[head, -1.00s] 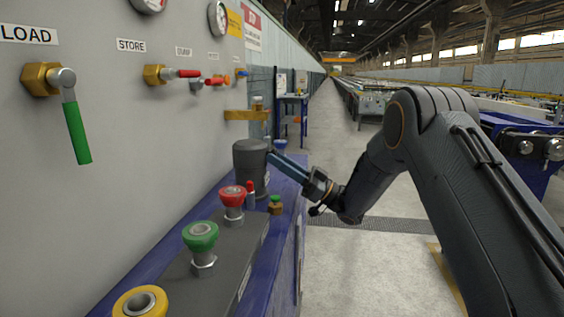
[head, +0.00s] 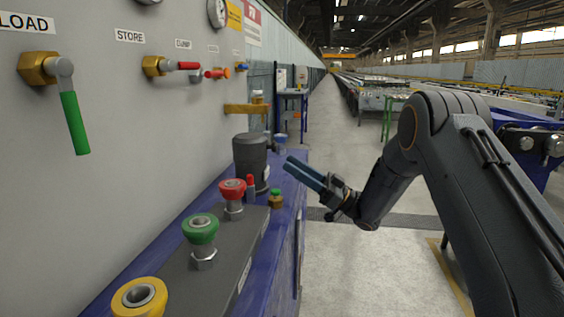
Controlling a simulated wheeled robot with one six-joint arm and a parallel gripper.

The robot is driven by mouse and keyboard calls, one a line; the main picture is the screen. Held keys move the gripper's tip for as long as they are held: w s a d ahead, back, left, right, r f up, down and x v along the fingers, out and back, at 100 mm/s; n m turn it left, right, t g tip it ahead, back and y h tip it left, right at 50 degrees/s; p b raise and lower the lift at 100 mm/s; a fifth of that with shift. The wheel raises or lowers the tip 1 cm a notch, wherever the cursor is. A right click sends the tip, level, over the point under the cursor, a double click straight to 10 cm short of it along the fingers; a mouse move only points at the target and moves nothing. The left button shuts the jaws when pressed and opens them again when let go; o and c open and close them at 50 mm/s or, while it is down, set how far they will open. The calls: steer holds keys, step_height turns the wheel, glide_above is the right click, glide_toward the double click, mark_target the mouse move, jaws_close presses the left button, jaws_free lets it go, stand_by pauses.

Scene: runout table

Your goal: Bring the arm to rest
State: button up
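My arm reaches in from the right, bent at the elbow, over the floor beside the blue bench. My gripper (head: 289,163) hangs in free air at the bench's right edge, its two blue-grey fingers pointing left and slightly up. The fingers lie close together from this angle, and I cannot tell whether they are apart or shut. Nothing shows between them. The grey cylinder (head: 250,155) on the bench stands just left of the fingertips, with a gap in the picture.
The blue bench (head: 298,215) carries red (head: 233,190), green (head: 200,229) and yellow (head: 139,298) knobs, plus a small green-topped brass fitting (head: 276,198). The grey panel (head: 130,110) on the left has a green-handled lever (head: 75,123) and smaller valves. The aisle floor (head: 345,260) is clear.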

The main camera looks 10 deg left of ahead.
steer(key=shift+v, duration=1.1)
